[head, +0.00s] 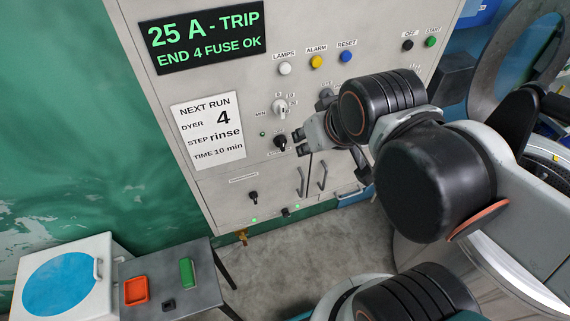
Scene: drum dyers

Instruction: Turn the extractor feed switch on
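The grey control cabinet (215,90) carries several rotary switches, and their small labels are too small to read, so I cannot tell which one is the extractor feed switch. A black rotary switch (280,142) sits mid-panel, right of the white notice. My gripper (299,143) is just right of this switch, with its two fingertips apart and pointing at it. I see nothing between them, and cannot tell whether they touch the knob. Another black switch (253,196) sits lower down with a green light (253,220) below it. A further black switch (285,211) is partly visible at the lower edge.
A display (204,38) reads "25 A - TRIP, END 4 FUSE OK". A white knob (280,106) is above my gripper, and door handles (300,182) stick out below it. A grey table (205,275) with an orange tray (136,291) and green block (187,272) stands lower left.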

